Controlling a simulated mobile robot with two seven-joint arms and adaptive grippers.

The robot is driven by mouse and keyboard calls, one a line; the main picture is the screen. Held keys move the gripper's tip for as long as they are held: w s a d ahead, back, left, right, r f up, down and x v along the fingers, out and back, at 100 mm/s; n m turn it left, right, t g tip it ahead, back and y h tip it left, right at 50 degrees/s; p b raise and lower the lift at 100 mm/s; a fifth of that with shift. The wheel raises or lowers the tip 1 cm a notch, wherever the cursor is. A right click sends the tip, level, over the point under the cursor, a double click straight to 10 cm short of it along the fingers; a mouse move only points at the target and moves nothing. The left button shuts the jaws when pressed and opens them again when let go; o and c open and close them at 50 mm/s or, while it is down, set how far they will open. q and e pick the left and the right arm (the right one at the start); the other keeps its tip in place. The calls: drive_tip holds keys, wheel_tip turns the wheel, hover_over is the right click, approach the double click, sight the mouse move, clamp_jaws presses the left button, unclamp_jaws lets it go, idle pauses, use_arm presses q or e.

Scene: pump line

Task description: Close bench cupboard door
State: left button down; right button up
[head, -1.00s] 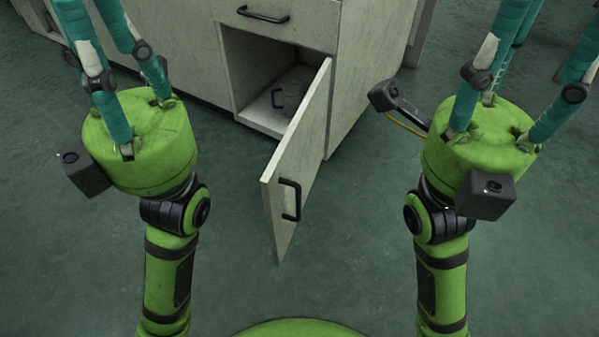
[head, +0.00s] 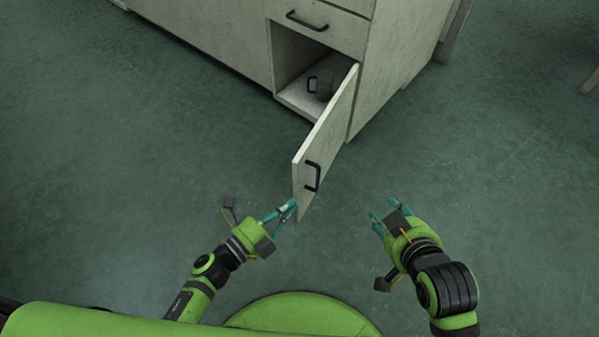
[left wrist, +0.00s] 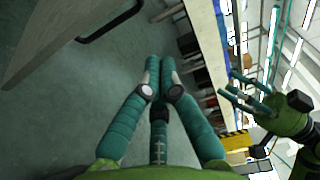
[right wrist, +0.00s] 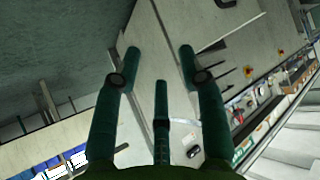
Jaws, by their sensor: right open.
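The bench cupboard door (head: 328,140) stands wide open, swung out from the cabinet, with a black bar handle (head: 313,176) near its free edge. My left gripper (head: 289,206) is by the lower part of that free edge; whether it touches is unclear. Its fingers are together and appear empty in the left wrist view (left wrist: 160,66), where the door (left wrist: 45,35) fills the upper left. My right gripper (head: 382,212) is open and empty, to the right of the door and apart from it. Its spread fingers show in the right wrist view (right wrist: 160,55).
The cupboard opening (head: 290,55) shows a grey mug-like object (head: 324,84) on its floor. A closed drawer (head: 320,28) is above it. Green floor (head: 150,160) is clear to the left and right of the door. The right wrist view shows a cluttered bench (right wrist: 265,115).

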sight(300, 176)
use_arm(q)
drive_tip(key=b+x, duration=0.2)
drive_tip(key=x, duration=0.8)
drive_tip(key=a, duration=0.1)
drive_tip(key=w+a, duration=0.1)
drive_tip(key=a, duration=0.2)
drive_tip(key=shift+w, duration=0.3)
use_arm(e)
drive_tip(key=w+a+r+n+t+y, duration=0.1)
drive_tip(key=w+a+r+t, duration=0.3)
drive_tip(key=r, duration=0.6)
drive_tip(key=t+y, duration=0.1)
drive_tip(key=t, duration=0.1)
drive_tip(key=shift+w+r+t+y, duration=0.25)
drive_tip(key=shift+w+t+y, duration=0.05)
drive_tip(key=shift+w, duration=0.05)
use_arm(q)
drive_tip(key=shift+a, duration=0.15)
use_arm(e)
drive_tip(key=shift+a+r, duration=0.1)
drive_tip(key=shift+a, duration=0.1)
